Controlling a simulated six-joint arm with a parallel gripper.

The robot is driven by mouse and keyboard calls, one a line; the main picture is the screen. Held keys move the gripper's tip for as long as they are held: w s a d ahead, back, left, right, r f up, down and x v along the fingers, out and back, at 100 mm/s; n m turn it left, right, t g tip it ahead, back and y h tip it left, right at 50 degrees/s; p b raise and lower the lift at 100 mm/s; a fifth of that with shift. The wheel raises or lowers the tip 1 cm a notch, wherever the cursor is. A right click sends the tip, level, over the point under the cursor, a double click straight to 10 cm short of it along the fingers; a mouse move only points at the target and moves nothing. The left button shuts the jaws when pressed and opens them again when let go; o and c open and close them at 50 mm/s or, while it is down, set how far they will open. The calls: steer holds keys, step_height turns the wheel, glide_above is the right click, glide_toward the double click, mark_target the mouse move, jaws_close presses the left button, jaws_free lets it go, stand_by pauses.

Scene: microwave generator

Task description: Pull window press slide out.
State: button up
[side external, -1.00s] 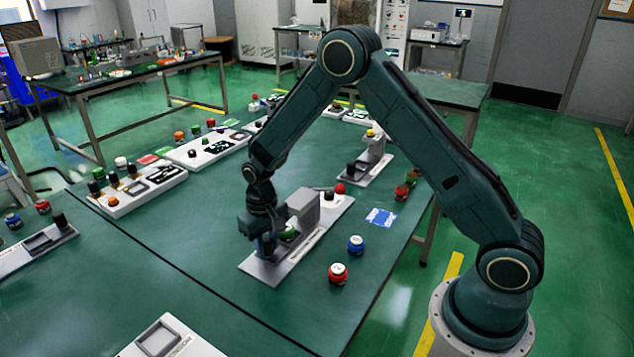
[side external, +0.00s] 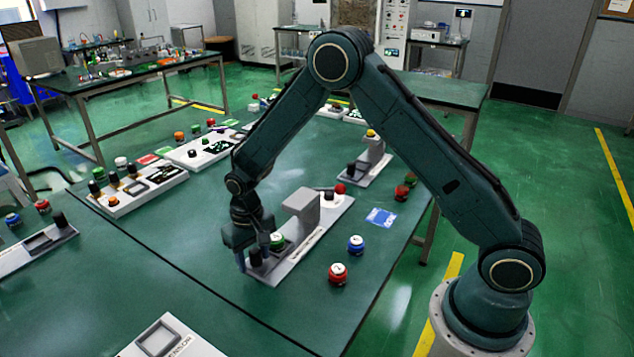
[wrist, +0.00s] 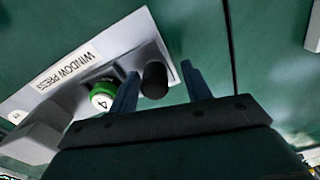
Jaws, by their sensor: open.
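The window press is a grey unit with a raised block (side external: 300,203) on a long base; its "WINDOW PRESS" label (wrist: 67,68) shows in the wrist view. A green-rimmed, white-topped piece marked 4 (wrist: 103,95) sits on the press's slide, clear of the raised block; it also shows in the side view (side external: 277,241). The slide's black knob (wrist: 154,80) stands upright near the base end. My gripper (wrist: 159,72) is open with one finger on each side of the knob. I cannot tell whether either finger touches it.
A red button piece (side external: 338,274) and a blue one (side external: 356,244) stand right of the press, near a blue-white card (side external: 381,217). A second grey press (side external: 367,165) stands behind. White panels (side external: 137,190) line the left.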

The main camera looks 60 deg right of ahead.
step_height(320, 180, up, 14)
stand_by(0.8)
steer(key=s+d+r+n+t, duration=0.1)
steer(key=s+d+r+t, duration=0.2)
steer(key=s+r, duration=1)
steer(key=s+d+r+n+t, duration=0.1)
steer(key=s+d+t, duration=0.1)
steer(key=s, duration=1.4)
steer(key=shift+s+r+n+t, duration=0.2)
steer(key=shift+r+n+t, duration=0.1)
steer(key=shift+r, duration=0.1)
